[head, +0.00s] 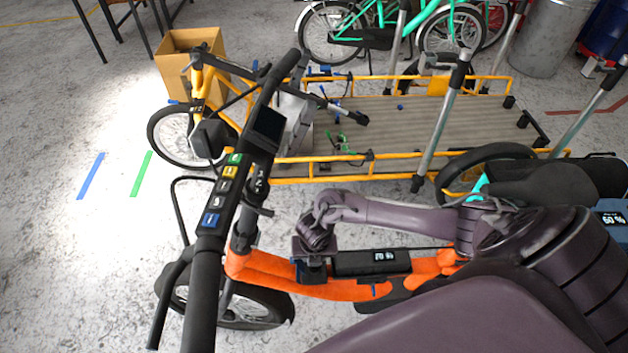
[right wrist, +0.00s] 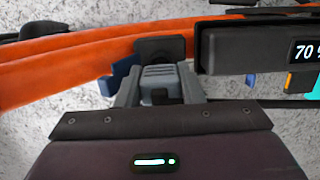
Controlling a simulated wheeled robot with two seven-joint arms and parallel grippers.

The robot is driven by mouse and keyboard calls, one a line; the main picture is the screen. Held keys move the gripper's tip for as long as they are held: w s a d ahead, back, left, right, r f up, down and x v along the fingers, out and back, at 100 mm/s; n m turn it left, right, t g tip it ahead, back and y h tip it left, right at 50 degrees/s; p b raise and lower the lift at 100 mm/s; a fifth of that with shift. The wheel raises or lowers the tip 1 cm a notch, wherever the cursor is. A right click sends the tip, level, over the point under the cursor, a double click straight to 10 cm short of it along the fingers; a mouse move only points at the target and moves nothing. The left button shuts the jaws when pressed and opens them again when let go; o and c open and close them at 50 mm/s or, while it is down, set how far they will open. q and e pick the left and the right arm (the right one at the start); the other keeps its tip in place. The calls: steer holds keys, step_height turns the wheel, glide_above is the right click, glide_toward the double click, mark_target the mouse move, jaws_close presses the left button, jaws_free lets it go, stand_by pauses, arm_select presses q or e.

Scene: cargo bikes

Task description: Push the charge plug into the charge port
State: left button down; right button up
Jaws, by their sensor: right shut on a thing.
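My right gripper (head: 312,268) is at the orange frame tube (head: 345,290) of the near bike, just left of the black battery. In the right wrist view, my gripper (right wrist: 160,88) is shut on a grey ribbed block, which looks like the charge plug (right wrist: 160,76). Just beyond the plug is a black square housing on the tube, which looks like the charge port (right wrist: 165,46). The plug's front end is hidden, so I cannot tell whether it is inside the port. A blue flap-like piece (right wrist: 121,75) is beside the left finger. My left gripper is not in view.
The battery (right wrist: 245,47), with a lit display, is close on the right of the plug. The black handlebar (head: 215,215) is left of my arm. A yellow cargo bike with a flat deck (head: 400,120) and a cardboard box (head: 185,55) stand behind.

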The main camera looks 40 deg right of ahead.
steer(key=shift+f+b, duration=0.9)
steer(key=shift+f, duration=0.2)
steer(key=o, duration=1.1)
steer(key=shift+r, duration=0.1)
steer(key=shift+w+a, duration=0.1)
steer(key=shift+a, duration=0.1)
steer(key=shift+r, duration=0.35)
steer(key=r, duration=0.2)
steer(key=r+p, duration=0.1)
steer(key=r, duration=0.1)
steer(key=s+r, duration=0.1)
steer(key=r, duration=0.1)
steer(key=shift+a+r+p, duration=0.1)
steer(key=shift+r+p, duration=0.05)
steer(key=shift+p, duration=0.25)
steer(key=shift+s+r, duration=0.1)
steer(key=shift+r, duration=0.15)
steer(key=shift+s+d, duration=0.1)
steer(key=shift+d, duration=0.1)
